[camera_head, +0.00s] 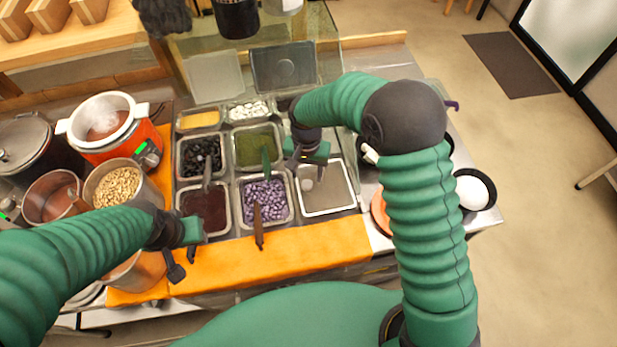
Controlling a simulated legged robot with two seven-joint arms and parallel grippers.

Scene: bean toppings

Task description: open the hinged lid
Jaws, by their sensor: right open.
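A dark grey panel (283,66) with a round mark stands tilted at the back of the counter, beside a lighter grey panel (214,75). I cannot tell for sure which piece is the hinged lid. Contact cannot be made out, and the arm hides the area behind. My left gripper (184,250) is low over the orange mat, left of the bins; its jaw gap does not show clearly.
Bins of black beans (200,157), green topping (255,143), dark red paste (203,209) and purple beans (263,197) stand close together, some with utensils. An orange mat (300,246) runs along the front. Pots and an orange cooker (118,143) crowd the left.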

